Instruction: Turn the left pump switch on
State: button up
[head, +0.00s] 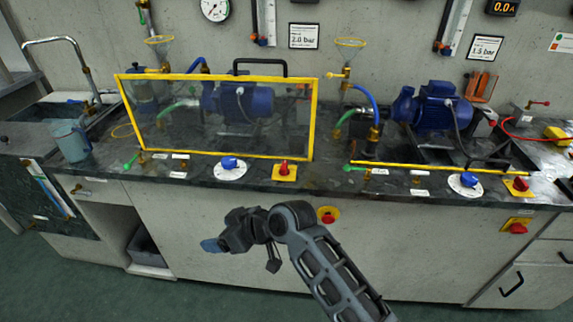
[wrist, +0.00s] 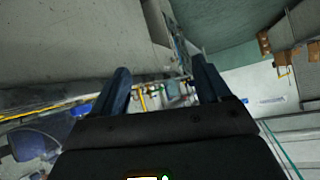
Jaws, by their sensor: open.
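The left pump switch (head: 284,169) is a red knob on a yellow plate, on the bench's front edge. It is in front of the lower right corner of a clear guard with a yellow frame (head: 316,115). The left pump (head: 243,100) is blue and stands behind this upright guard. My gripper (head: 212,245) is in front of the bench, below and left of the switch, apart from everything. In the wrist view its two dark blue fingers (wrist: 162,82) stand apart with nothing held between them. I cannot tell the knob's exact setting.
A blue knob on a white disc (head: 230,167) sits just left of the switch. A red button on yellow (head: 327,214) is on the cabinet front below. A second blue pump (head: 437,108) and red switch (head: 520,184) are at the right. A jug (head: 70,141) stands left.

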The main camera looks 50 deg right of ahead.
jog(key=w+d+r+n+g, duration=0.1)
jog(key=w+d+r+n, duration=0.1)
jog(key=w+d, duration=0.3)
notch_tip(320, 180, up, 4)
jog(key=n+g+b, duration=0.1)
jog(key=n+g, duration=0.1)
jog(key=g, duration=0.1)
send_over(285, 165)
jog(key=a, duration=0.6)
jog(key=shift+s+a, duration=0.2)
jog(key=s+d+r+n+g+h, duration=0.1)
jog(key=s+d+r+g, duration=0.15)
jog(key=d, duration=0.65)
jog(key=shift+w+a+x, duration=0.1)
jog(key=shift+a+x, duration=0.05)
jog(key=shift+x, duration=1.6)
jog(key=shift+w+a+x, duration=0.1)
jog(key=shift+x, duration=1.65)
jog(key=shift+r, duration=0.15)
jog(key=c, duration=1)
